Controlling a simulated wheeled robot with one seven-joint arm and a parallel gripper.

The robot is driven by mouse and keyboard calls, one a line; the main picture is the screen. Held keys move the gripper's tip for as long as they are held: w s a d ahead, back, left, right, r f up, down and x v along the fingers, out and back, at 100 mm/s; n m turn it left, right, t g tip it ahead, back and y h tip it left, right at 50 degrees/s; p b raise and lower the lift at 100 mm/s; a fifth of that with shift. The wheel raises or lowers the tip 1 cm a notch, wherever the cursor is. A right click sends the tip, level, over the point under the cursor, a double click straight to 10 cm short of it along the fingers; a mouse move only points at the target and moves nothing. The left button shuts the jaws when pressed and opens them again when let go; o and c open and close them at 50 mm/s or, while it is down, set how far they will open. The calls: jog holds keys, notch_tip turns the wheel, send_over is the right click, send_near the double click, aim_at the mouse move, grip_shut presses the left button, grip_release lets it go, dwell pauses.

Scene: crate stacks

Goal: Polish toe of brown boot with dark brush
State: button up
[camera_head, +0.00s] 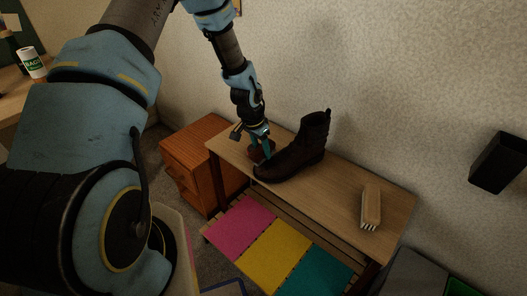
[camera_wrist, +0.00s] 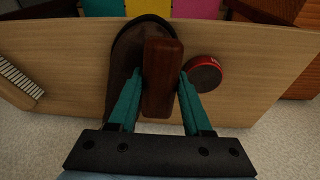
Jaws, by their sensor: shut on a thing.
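The brown boot (camera_head: 300,151) stands upright on the wooden bench, its toe pointing left towards my gripper. In the wrist view the boot (camera_wrist: 125,62) lies behind and beside the brush, with its rounded toe end at the top. My gripper (camera_head: 263,149) is at the boot's toe, its teal fingers shut on the dark brush (camera_wrist: 163,78), a reddish-brown block. The brush is over the boot's front part; its bristles are hidden, so I cannot tell whether it touches the leather.
A red round tin (camera_wrist: 205,74) lies close to the brush. A light brush (camera_head: 371,206) with pale bristles lies on the bench (camera_head: 336,193) at right. Pink, yellow and teal panels show below. A wooden drawer cabinet (camera_head: 190,160) stands left, and a dark box (camera_head: 499,163) is on the wall.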

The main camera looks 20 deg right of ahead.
jog(key=shift+p+v, duration=2.15)
jog(key=shift+v, duration=0.85)
jog(key=shift+r, duration=0.1)
jog(key=shift+p+v, duration=1.1)
jog(key=shift+v, duration=0.35)
